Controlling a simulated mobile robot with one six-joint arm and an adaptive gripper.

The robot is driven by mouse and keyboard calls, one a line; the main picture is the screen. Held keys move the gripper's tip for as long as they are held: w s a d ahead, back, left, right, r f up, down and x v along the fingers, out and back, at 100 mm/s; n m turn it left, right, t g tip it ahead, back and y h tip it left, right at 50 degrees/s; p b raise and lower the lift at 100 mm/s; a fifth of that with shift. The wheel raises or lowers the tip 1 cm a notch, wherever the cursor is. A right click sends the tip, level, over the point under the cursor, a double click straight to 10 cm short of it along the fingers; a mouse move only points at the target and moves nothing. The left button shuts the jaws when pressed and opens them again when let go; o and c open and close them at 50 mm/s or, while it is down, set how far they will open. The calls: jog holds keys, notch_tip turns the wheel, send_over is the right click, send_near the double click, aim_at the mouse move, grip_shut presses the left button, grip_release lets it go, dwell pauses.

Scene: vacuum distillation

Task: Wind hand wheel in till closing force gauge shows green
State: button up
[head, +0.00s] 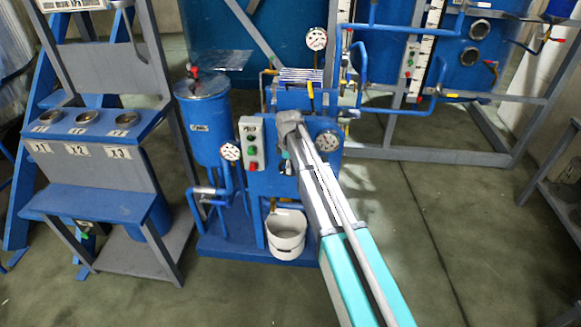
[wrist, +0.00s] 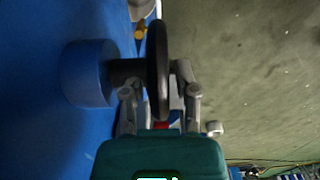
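The black hand wheel (wrist: 158,70) stands edge-on in the wrist view, on a dark shaft with a blue cylinder (wrist: 88,73) to its left. My gripper (wrist: 160,78) has a finger on each side of the wheel's rim and appears shut on it; the left fingertip is hard to make out against the shaft. In the head view my gripper (head: 288,127) is at the front of the blue unit, and my arm hides the wheel. A round gauge (head: 328,142) is just right of my gripper. Its needle and coloured zones are too small to read.
A control box (head: 251,143) with green and red buttons is left of my gripper. A blue tank (head: 205,125), a small gauge (head: 230,152) and pipes stand farther left. A white bucket (head: 286,234) is below. Another gauge (head: 316,38) is behind.

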grip_shut()
jog(key=shift+y, duration=0.4)
jog(key=shift+d+y, duration=0.1)
jog(key=shift+y, duration=0.3)
jog(key=shift+o, duration=2)
grip_release()
jog(key=shift+r, duration=0.1)
